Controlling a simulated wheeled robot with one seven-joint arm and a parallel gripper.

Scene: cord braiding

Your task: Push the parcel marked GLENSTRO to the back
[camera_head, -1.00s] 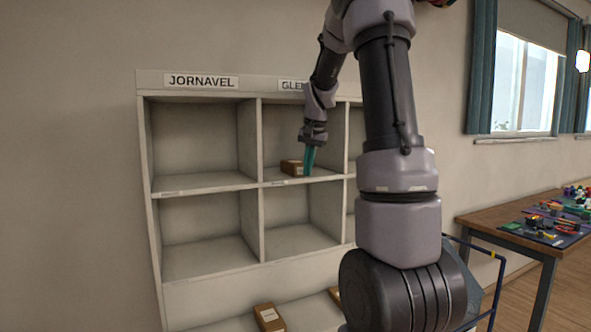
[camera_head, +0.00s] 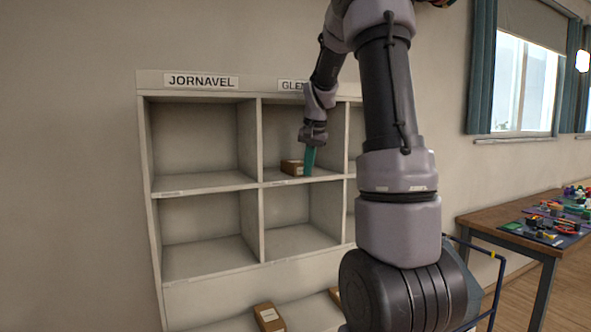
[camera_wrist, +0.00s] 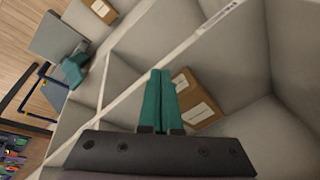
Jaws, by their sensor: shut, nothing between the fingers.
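A brown parcel (camera_head: 291,167) lies in the upper compartment under the partly hidden label beginning GLE (camera_head: 291,86). The wrist view shows the same parcel (camera_wrist: 197,101) with a white label too small to read. My gripper (camera_head: 308,174) points down into this compartment, its teal fingers just right of the parcel in the head view. In the wrist view the fingertips (camera_wrist: 160,72) are together with nothing between them, beside the parcel. I cannot tell whether they touch it. My arm hides the right part of the shelf.
The shelf unit (camera_head: 150,220) has an empty compartment under JORNAVEL (camera_head: 201,81) and empty ones below. Dividers and a front lip bound the parcel's compartment. More parcels (camera_head: 269,317) lie at the bottom. A table with tools (camera_head: 520,230) and a blue cart frame (camera_head: 497,275) stand right.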

